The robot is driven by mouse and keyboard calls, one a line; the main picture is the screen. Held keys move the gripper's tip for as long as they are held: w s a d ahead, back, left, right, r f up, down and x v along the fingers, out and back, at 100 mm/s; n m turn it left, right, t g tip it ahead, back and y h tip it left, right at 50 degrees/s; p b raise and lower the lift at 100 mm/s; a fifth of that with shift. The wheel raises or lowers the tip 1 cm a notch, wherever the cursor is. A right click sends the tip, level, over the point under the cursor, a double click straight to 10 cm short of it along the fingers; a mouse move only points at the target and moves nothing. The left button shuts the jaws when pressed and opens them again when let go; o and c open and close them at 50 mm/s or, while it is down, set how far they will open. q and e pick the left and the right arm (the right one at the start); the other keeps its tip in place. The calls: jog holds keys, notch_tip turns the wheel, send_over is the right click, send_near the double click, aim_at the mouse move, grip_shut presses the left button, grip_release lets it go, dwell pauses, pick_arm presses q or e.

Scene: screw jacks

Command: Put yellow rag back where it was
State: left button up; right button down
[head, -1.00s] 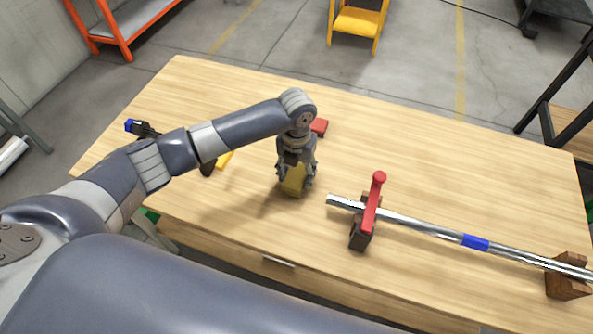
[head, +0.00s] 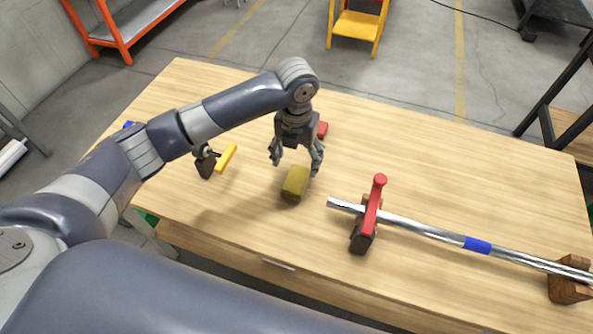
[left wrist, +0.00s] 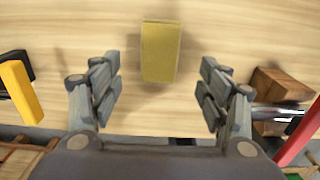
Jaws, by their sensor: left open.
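The yellow rag (head: 295,183) is a folded, block-like, dull yellow piece lying on the wooden table (head: 440,170), left of the metal bar. It also shows in the left wrist view (left wrist: 160,52), at the top middle beyond the fingertips. My left gripper (head: 296,160) is open and empty just above and behind the rag, with its fingers spread apart. In the left wrist view its two fingers (left wrist: 160,85) stand to either side, clear of the rag. My right gripper is not in view.
A metal bar (head: 425,228) with a blue band rests on wooden blocks (head: 568,284), with a red-handled clamp (head: 374,205) at its left end. A yellow-handled tool (head: 226,158) lies left of the rag. A red object (head: 323,130) lies behind my gripper. The table's right back is clear.

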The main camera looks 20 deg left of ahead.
pick_arm(q)
notch_tip(320, 180, up, 5)
jog(key=shift+f, duration=0.1)
dwell(0.7)
